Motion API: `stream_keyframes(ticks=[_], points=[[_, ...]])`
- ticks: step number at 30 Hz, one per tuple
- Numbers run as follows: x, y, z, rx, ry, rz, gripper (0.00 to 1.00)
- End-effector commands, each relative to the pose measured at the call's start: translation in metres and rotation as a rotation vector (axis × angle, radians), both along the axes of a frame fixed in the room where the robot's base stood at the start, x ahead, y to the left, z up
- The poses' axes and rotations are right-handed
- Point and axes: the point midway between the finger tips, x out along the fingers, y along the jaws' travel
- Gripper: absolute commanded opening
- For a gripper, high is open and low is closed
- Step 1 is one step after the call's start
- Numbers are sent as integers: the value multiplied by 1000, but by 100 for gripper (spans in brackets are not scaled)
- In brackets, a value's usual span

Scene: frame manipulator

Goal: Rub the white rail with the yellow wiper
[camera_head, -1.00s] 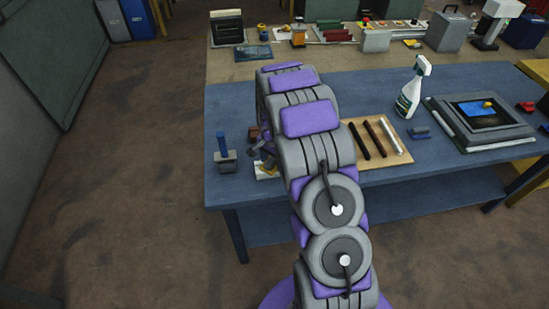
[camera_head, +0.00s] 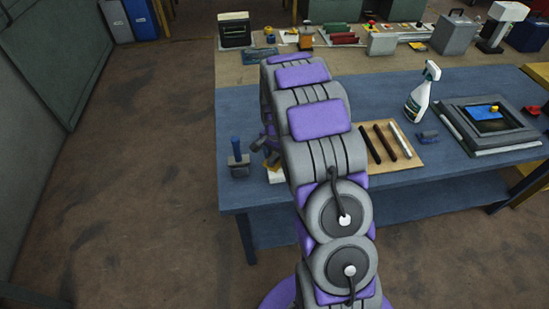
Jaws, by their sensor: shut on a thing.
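My gripper (camera_head: 260,143) is mostly hidden behind my arm. Only grey finger parts show past the arm's left side, above the table's left end. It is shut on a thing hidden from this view. A small yellow piece (camera_head: 495,108) sits on the blue panel of a grey frame (camera_head: 463,128) at the right; I cannot tell whether it is the yellow wiper. A white rod (camera_head: 399,140) lies beside a black and a brown one on a wooden board (camera_head: 416,163). Pale rails (camera_head: 503,149) also edge the frame. Which is the white rail is unclear.
A grey block with a blue handle (camera_head: 238,160) stands at the table's left end.

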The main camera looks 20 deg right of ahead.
Motion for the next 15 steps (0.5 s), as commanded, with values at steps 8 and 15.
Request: stream_keyframes(ticks=[8, 15], points=[[-4, -1, 22, -1, -2, 4, 30], [-4, -2, 23, 0, -1, 4, 30]])
